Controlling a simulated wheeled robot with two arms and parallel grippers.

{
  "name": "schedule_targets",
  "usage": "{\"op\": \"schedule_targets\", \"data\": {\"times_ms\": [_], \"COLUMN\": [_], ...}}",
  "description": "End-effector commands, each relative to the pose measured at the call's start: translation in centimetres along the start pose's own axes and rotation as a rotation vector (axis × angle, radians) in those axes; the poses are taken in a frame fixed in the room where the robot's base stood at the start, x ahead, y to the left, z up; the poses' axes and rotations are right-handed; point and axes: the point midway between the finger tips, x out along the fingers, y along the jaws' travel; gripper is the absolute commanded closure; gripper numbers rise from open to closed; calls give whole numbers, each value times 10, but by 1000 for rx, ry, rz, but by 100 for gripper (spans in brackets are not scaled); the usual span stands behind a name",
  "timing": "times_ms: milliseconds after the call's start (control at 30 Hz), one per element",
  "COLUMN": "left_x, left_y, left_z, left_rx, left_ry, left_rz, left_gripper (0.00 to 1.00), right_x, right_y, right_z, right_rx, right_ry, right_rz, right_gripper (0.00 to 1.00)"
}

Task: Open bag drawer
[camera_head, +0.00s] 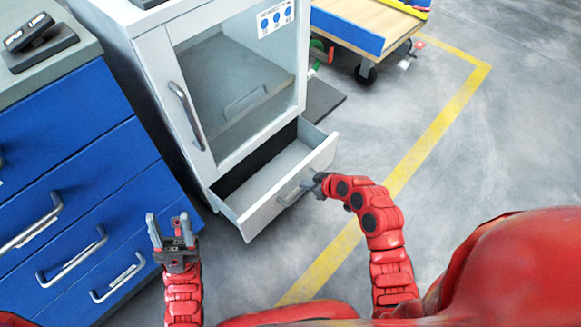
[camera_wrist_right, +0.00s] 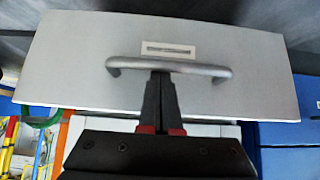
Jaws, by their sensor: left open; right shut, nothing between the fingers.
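The bag drawer (camera_head: 312,160) is the low drawer at the bottom of the white cabinet (camera_head: 152,60). It is pulled out, and its grey inside shows bare. Its front panel (camera_wrist_right: 70,60) fills much of the right wrist view, with a bar handle (camera_wrist_right: 190,67) and a small label slot above it. My right gripper (camera_head: 312,184) is shut and empty at this handle; in the right wrist view its fingertips (camera_wrist_right: 160,78) meet the bar's edge. I cannot tell whether they are hooked behind it. My left gripper (camera_head: 170,222) is open and empty, left of the drawer.
A blue drawer cabinet (camera_head: 75,115) with several handles stands at the left, close to my left gripper. The white cabinet's glass door (camera_head: 235,90) is above the drawer. A wheeled cart (camera_head: 350,30) stands at the back. The grey floor (camera_head: 480,150) on the right is clear.

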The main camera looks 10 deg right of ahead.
Motion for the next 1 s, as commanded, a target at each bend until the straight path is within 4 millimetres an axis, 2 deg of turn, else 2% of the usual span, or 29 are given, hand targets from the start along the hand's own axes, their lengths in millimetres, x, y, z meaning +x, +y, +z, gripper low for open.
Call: {"op": "schedule_targets", "data": {"times_ms": [33, 200, 400, 600, 1000], "left_x": [5, 9, 12, 13, 13], "left_y": [-2, -6, -8, -9, -9], "left_z": [-1, -2, -4, -4, -4], "left_rx": [2, 8, 13, 15, 15], "left_ry": [0, 1, 2, 2, 3], "left_rz": [-6, -21, -32, -38, -39], "left_gripper": [50, 50, 50, 50, 50], "right_x": [-10, -34, -52, -60, -61], "right_y": [0, 0, 1, 0, 0], "right_z": [11, 37, 56, 66, 67], "right_rx": [6, 6, 2, 1, 0], "right_ry": [-7, -6, -4, -2, -1], "right_rz": [1, 1, 2, 1, 0], "right_gripper": [100, 100, 100, 100, 100]}}
